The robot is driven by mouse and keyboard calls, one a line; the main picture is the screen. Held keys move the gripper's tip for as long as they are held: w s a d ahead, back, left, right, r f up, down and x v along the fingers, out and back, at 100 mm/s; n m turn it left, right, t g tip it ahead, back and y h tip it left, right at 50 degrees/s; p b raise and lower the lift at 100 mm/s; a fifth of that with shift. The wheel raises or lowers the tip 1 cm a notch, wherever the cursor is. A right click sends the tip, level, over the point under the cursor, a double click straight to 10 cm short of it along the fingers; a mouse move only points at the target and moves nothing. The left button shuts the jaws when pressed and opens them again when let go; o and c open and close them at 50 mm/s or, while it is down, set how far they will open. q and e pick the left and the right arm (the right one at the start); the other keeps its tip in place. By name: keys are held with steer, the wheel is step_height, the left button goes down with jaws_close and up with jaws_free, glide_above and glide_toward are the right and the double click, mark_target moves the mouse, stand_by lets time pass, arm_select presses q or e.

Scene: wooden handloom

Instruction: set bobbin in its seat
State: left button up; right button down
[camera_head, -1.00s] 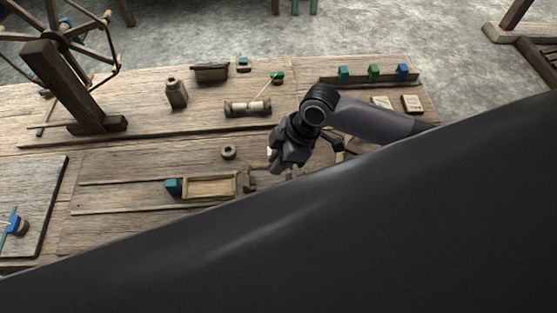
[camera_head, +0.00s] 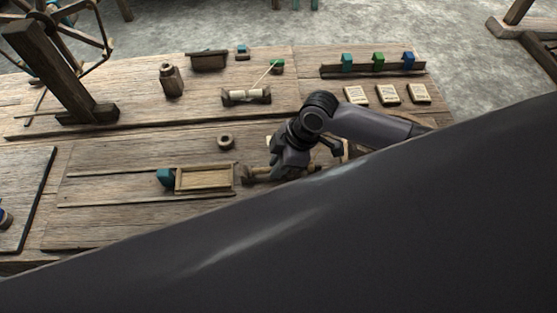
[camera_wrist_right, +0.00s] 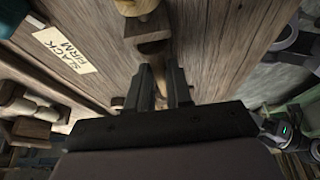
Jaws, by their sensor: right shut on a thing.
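I cannot tell if this piece is the bobbin. A pale wound spool (camera_head: 246,96) lies in a wooden cradle farther back. A blue-wound spool (camera_head: 5,218) is cut off at the left edge. My left gripper is not in view.
A small wooden ring (camera_head: 226,142) lies behind the tray. A wooden jar (camera_head: 171,80) and a dark box (camera_head: 208,61) stand at the back. A rack (camera_head: 372,69) holds coloured blocks. A SLACK/FIRM label (camera_wrist_right: 65,50) shows in the right wrist view. My dark body hides the near side.

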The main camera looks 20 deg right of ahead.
steer(key=c, duration=0.9)
jaws_free()
steer(key=shift+c, duration=0.2)
steer(key=shift+p+v, duration=0.9)
steer(key=shift+v, duration=2.7)
